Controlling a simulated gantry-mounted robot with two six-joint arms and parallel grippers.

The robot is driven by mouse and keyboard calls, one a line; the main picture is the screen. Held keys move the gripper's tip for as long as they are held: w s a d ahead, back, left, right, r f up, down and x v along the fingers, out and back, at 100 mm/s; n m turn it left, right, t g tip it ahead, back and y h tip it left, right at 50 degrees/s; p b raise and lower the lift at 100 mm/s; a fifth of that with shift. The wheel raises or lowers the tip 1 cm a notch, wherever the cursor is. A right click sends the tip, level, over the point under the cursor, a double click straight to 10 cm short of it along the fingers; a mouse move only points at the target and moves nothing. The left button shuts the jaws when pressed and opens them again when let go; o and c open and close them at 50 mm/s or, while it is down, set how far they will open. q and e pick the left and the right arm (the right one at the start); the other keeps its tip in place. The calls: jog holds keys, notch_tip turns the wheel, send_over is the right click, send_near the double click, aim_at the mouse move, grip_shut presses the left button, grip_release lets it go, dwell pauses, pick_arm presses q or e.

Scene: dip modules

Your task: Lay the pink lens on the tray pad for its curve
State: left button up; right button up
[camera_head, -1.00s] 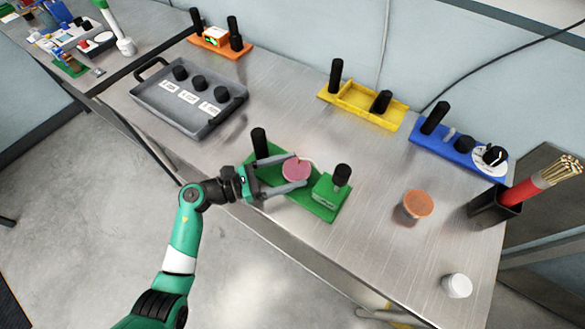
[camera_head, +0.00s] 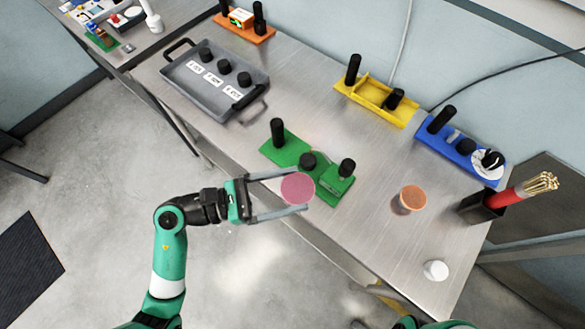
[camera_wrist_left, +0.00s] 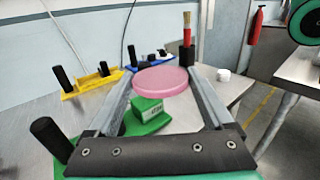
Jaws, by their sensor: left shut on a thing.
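The pink lens (camera_head: 297,188) is a round disc. My left gripper (camera_head: 303,191) is shut on its edges and holds it above the front edge of the green stand (camera_head: 280,152). In the left wrist view the lens (camera_wrist_left: 160,80) sits nearly flat between the two fingers. The grey tray (camera_head: 185,84) lies at the back left of the bench, with three black pads (camera_head: 224,66) in a row, a white label in front of each. The label print is too small to read. The tray is well away from the gripper. My right gripper is out of view.
Yellow (camera_head: 370,102), blue (camera_head: 455,150) and orange (camera_head: 243,28) stands with black posts line the back. An orange-topped jar (camera_head: 411,198), white cap (camera_head: 435,271) and black holder (camera_head: 482,206) with a red tube are at right. Bench between tray and green stand is clear.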

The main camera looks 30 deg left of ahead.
aim_at(286, 198)
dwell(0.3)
pick_arm(q)
jog(key=f, duration=0.3)
jog(key=shift+s+a+f+n, duration=0.1)
jog(key=shift+s+f+n, duration=0.05)
jog(key=shift+s+n, duration=0.2)
jog(key=w+a+f+n+t+y, duration=0.3)
jog(key=a+n+t+y, duration=0.2)
jog(key=a+y, duration=0.3)
jog(key=s+r+p, duration=0.3)
jog(key=r+p, duration=2.8)
jog(key=p, duration=0.1)
jog(key=shift+a+r, duration=0.15)
jog(key=shift+r, duration=0.1)
jog(key=shift+s, duration=0.1)
jog(key=shift+h, duration=0.3)
